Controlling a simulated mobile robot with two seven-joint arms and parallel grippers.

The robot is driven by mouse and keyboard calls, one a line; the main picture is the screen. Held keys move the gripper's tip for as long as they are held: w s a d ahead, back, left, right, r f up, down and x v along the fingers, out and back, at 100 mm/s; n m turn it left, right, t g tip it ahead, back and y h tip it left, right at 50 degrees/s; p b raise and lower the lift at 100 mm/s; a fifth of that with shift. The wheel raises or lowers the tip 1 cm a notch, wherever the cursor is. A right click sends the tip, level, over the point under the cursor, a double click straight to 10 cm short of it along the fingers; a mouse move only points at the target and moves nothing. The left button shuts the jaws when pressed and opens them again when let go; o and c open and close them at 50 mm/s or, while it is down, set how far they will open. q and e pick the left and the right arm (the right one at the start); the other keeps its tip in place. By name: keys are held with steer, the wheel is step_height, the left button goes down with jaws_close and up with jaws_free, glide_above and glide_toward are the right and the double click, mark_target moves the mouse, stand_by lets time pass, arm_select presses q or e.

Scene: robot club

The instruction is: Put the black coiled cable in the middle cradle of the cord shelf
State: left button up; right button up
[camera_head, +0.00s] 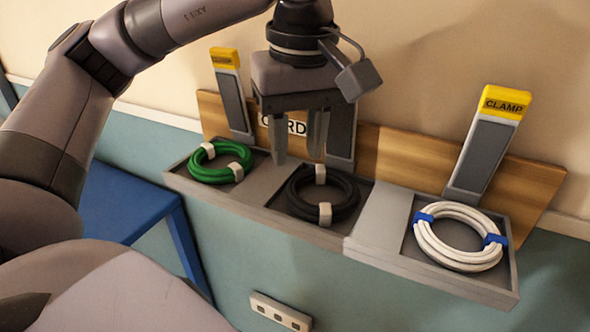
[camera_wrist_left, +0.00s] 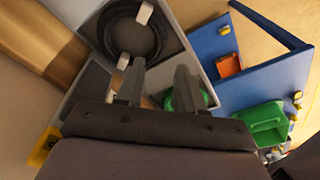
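The black coiled cable (camera_head: 322,193) lies in the middle cradle of the grey cord shelf (camera_head: 265,183), with two pale ties around it. It also shows in the left wrist view (camera_wrist_left: 133,32), lying flat within the cradle walls. My left gripper (camera_head: 297,155) is above and behind the coil, fingers pointing down, apart, with nothing between them. In the left wrist view the fingers (camera_wrist_left: 158,80) are spread and clear of the black coil. My right gripper is in neither view.
A green coil (camera_head: 216,163) lies in the left cradle and a white coil (camera_head: 458,238) in the right one. Yellow-topped clamps (camera_head: 490,140) stand behind the cradles. A blue table (camera_head: 122,205) is at left; a green bin (camera_wrist_left: 265,125) shows in the wrist view.

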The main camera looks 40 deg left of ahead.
arm_select(q)
steer(key=r, duration=0.2)
steer(key=r+p, duration=0.1)
steer(key=r, duration=0.1)
steer(key=shift+s+d, duration=0.15)
steer(key=shift+d, duration=0.05)
stand_by(0.4)
